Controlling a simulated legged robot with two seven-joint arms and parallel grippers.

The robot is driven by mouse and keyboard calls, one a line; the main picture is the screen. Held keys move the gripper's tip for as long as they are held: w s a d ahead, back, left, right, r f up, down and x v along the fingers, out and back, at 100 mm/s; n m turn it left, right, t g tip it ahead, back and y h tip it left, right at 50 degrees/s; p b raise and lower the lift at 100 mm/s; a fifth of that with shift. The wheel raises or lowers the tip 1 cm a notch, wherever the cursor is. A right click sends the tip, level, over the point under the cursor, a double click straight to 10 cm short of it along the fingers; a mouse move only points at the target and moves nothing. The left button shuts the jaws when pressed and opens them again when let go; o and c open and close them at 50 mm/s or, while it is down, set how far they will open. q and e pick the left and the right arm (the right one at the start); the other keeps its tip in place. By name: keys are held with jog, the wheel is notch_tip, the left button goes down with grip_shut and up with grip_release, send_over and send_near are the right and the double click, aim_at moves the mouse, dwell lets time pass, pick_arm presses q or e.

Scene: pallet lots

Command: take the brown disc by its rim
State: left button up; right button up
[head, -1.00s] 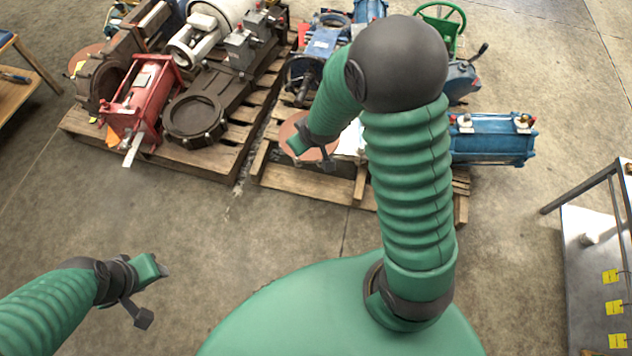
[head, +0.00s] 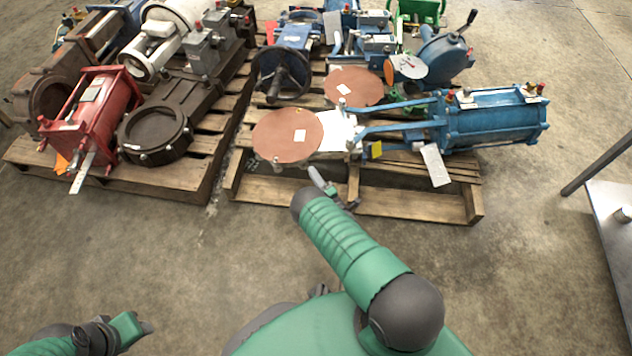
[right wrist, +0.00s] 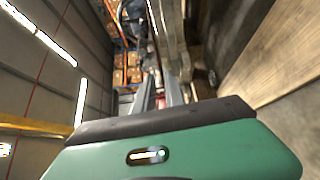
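Two brown discs show in the head view. The nearer brown disc (head: 281,138) lies flat at the front of the right pallet, with a small white label on it. A second brown disc (head: 353,82) lies farther back. My right gripper (head: 314,173) is just in front of the pallet, below and right of the nearer disc's rim, and looks apart from it. In the right wrist view its two grey fingers (right wrist: 159,92) stand apart with nothing clear between them. My left gripper (head: 146,326) is low at the left, far from the discs; its fingers are too small to judge.
The right pallet (head: 410,203) also bears a blue cylinder (head: 495,117) with a forked bracket and a white sheet (head: 337,130) beside the nearer disc. The left pallet (head: 140,190) carries a red frame (head: 95,112). A metal table (head: 612,215) stands at right.

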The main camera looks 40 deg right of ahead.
jog(key=b+x, duration=0.4)
jog(key=x, duration=0.3)
jog(key=shift+w, duration=0.2)
jog(key=shift+c, duration=0.2)
grip_shut()
jog(key=shift+r, duration=0.15)
jog(key=shift+r+p, duration=0.85)
